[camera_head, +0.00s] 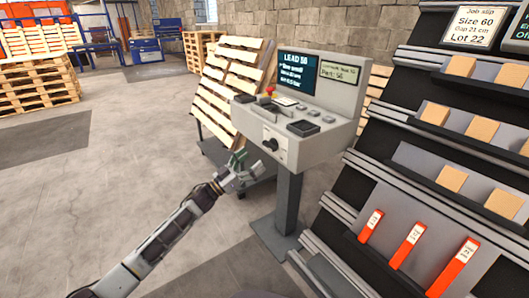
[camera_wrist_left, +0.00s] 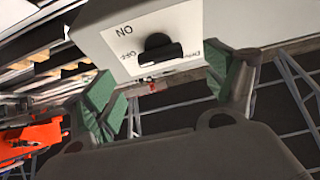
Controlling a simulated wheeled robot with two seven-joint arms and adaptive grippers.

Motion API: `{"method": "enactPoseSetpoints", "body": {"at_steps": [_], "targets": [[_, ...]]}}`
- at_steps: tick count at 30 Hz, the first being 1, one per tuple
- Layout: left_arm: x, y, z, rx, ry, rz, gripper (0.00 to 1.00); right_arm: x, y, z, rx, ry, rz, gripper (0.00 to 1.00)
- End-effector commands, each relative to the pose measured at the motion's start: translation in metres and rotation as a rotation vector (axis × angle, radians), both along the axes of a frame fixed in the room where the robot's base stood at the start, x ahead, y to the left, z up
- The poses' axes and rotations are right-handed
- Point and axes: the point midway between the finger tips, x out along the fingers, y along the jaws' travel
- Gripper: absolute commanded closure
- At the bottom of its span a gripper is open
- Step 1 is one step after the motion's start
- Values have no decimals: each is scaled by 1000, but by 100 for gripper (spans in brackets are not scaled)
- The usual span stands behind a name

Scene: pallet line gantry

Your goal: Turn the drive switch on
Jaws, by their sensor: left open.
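The drive switch (camera_head: 271,145) is a black rotary knob on a white plate on the front of the grey console (camera_head: 325,136). My left gripper (camera_head: 240,166) is open and empty, in front of the console and to the left of the knob. In the wrist view its green-padded fingers (camera_wrist_left: 172,85) stand wide apart, short of the knob, apparently not touching it. My right gripper is not in view.
The console top has a red button (camera_head: 269,91) and screens, and it stands on a grey post (camera_head: 288,200). A tilted pallet (camera_head: 225,100) is behind it. A sloped rack (camera_head: 425,165) with boxes and orange tags is close on the right.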

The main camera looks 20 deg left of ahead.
Motion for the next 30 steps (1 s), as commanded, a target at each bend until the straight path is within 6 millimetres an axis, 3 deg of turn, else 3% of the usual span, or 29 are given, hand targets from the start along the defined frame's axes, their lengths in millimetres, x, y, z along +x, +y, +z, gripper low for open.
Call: {"method": "enactPoseSetpoints", "body": {"at_steps": [18, 30], "targets": [[37, -28, 19, 0, -1, 0, 14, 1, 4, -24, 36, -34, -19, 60], [47, -36, 24, -1, 1, 0, 14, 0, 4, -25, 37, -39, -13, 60]]}}
